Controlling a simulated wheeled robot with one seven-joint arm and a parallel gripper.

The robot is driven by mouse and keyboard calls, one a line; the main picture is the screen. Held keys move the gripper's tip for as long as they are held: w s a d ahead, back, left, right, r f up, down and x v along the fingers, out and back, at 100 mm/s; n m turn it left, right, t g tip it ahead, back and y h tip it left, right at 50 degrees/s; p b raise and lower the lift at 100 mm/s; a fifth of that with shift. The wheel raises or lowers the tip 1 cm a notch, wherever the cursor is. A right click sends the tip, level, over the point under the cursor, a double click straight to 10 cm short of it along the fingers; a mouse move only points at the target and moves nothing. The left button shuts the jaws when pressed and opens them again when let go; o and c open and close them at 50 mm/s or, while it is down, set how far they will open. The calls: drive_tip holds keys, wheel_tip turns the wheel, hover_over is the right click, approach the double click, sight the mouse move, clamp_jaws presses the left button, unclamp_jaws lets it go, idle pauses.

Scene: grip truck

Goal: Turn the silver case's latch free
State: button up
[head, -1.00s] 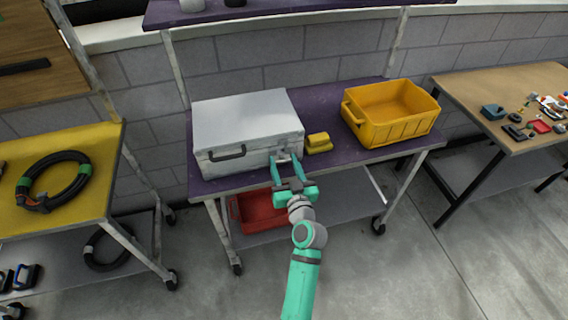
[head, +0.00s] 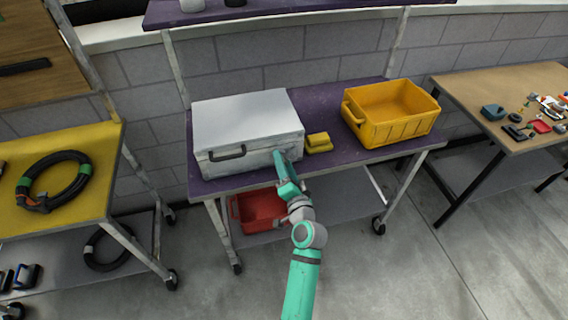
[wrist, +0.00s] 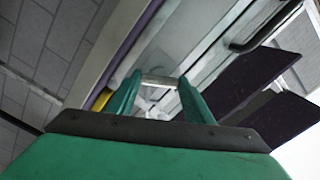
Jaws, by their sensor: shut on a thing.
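The silver case (head: 245,118) sits closed on the purple cart top, with a dark handle (head: 227,153) on its front face. The handle also shows in the wrist view (wrist: 265,28). My gripper (head: 281,157) is at the right end of the case's front face. In the wrist view its two green fingers (wrist: 160,90) are shut on the latch (wrist: 160,80), a small pale metal piece between the tips. The wrist view is rolled relative to the case. In the head view my gripper hides the latch. I cannot tell whether the latch is free.
A small yellow block (head: 318,143) stands close to the right of the case. A yellow crate (head: 392,127) is farther right on the purple cart top (head: 330,97). A red bin (head: 258,208) sits on the shelf below. The floor in front is clear.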

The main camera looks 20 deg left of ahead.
drive_tip(key=m, duration=0.6)
idle(0.7)
drive_tip(key=o, duration=1.1)
drive_tip(key=shift+c, duration=0.2)
drive_tip(key=v, duration=1.1)
drive_tip(key=shift+w, duration=0.1)
